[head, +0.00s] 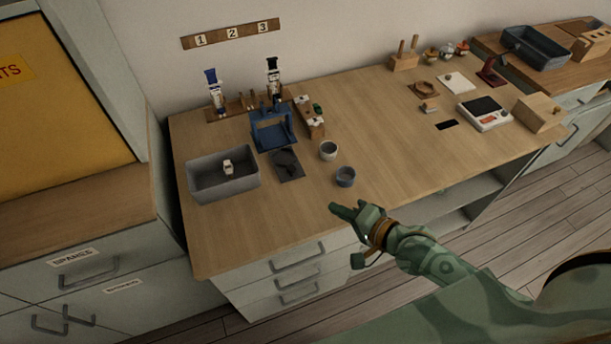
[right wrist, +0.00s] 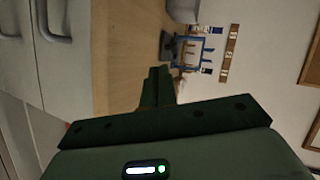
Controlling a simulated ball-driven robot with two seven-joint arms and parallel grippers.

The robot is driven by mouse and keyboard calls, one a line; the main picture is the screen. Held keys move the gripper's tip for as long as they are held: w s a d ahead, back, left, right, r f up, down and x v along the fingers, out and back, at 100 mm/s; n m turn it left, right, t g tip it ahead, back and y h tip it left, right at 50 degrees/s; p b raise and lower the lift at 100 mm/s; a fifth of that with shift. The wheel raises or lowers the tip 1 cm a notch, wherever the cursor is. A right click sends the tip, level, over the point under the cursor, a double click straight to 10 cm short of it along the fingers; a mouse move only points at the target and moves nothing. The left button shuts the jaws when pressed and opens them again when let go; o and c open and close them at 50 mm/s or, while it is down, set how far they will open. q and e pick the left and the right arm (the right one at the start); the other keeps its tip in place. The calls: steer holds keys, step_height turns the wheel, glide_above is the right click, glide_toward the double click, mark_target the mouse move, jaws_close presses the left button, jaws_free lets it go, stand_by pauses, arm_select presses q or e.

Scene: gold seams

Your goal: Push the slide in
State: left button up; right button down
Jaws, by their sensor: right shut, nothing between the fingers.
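No part is marked as the slide, and I cannot tell for sure which it is. A blue frame (head: 272,130) stands at the back of the wooden bench, with a dark flat plate (head: 287,165) in front of it. The frame also shows in the right wrist view (right wrist: 191,49). My right gripper (head: 335,207) is shut and empty at the bench's front edge, above the drawers (head: 297,285). It is apart from the frame and plate. Its fingers also show in the right wrist view (right wrist: 158,84). My left gripper is not in view.
A grey tray (head: 224,177) with a small pale item stands left of the plate. Two small cups (head: 328,150) (head: 345,176) stand to its right. A white scale (head: 484,113) is further right. The bench between the cups and scale is mostly clear.

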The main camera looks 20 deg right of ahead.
steer(key=shift+w+d+r+m+t, duration=0.1)
steer(key=shift+w+d+m+t, duration=0.1)
steer(key=shift+w+d+m, duration=0.25)
steer(key=shift+w+d+r+m+t, duration=0.1)
steer(key=shift+w+d+m+t, duration=0.15)
steer(key=shift+m, duration=0.4)
steer(key=shift+w+f, duration=0.1)
steer(key=shift+w, duration=0.05)
steer(key=b, duration=0.4)
glide_toward(290, 154)
steer(key=s+a, duration=0.1)
steer(key=s, duration=0.1)
steer(key=s+a, duration=0.1)
steer(key=a, duration=0.1)
steer(key=shift+s+a+f, duration=0.1)
steer(key=shift+s+a, duration=0.1)
steer(key=shift+s, duration=0.2)
steer(key=shift+w+a, duration=0.25)
steer(key=shift+w, duration=0.4)
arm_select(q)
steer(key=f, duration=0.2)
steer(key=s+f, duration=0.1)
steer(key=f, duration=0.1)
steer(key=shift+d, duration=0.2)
arm_select(e)
steer(key=shift+w, duration=0.1)
